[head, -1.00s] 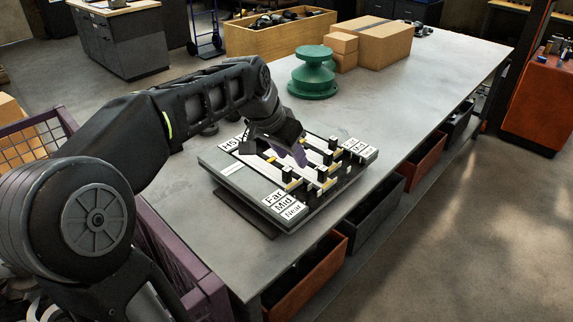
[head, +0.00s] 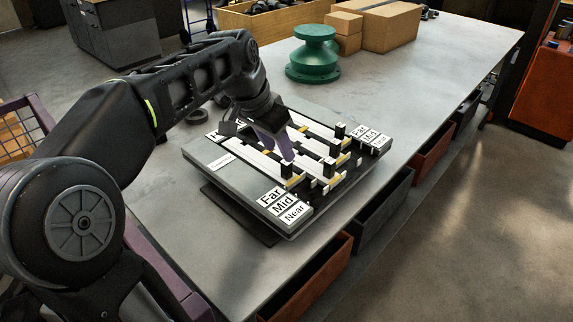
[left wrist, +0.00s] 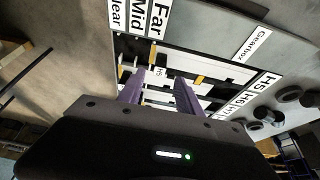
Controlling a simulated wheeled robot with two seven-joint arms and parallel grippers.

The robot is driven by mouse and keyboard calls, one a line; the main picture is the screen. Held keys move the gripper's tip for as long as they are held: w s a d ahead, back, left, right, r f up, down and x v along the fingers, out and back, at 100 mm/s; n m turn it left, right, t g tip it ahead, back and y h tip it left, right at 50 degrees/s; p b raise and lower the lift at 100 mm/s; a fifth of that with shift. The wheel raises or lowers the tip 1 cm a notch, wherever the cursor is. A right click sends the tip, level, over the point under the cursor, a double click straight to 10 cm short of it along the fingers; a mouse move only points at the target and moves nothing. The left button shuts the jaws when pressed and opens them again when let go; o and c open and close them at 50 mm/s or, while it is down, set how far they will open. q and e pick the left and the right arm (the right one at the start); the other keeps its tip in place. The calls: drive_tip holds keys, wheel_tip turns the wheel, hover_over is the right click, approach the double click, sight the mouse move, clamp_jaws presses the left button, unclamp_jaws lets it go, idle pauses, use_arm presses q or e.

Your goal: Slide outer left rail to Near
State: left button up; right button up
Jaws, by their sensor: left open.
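A grey gearbox board (head: 208,153) lies on the bench, with several pale rails, black upright knobs and yellow marks. Contact cannot be told. Which rail is the outer left one is not clear.
A green flanged part (head: 313,58) and cardboard boxes (head: 388,27) stand farther back on the bench (head: 430,75). Other black knobs (head: 330,167) rise close beside my left gripper. Open drawers (head: 323,272) line the bench's side.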

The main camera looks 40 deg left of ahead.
sight(287, 165)
use_arm(q)
drive_tip(key=x, duration=0.7)
drive_tip(key=shift+w+f, duration=0.15)
drive_tip(key=shift+f, duration=0.25)
clamp_jaws()
idle(1.1)
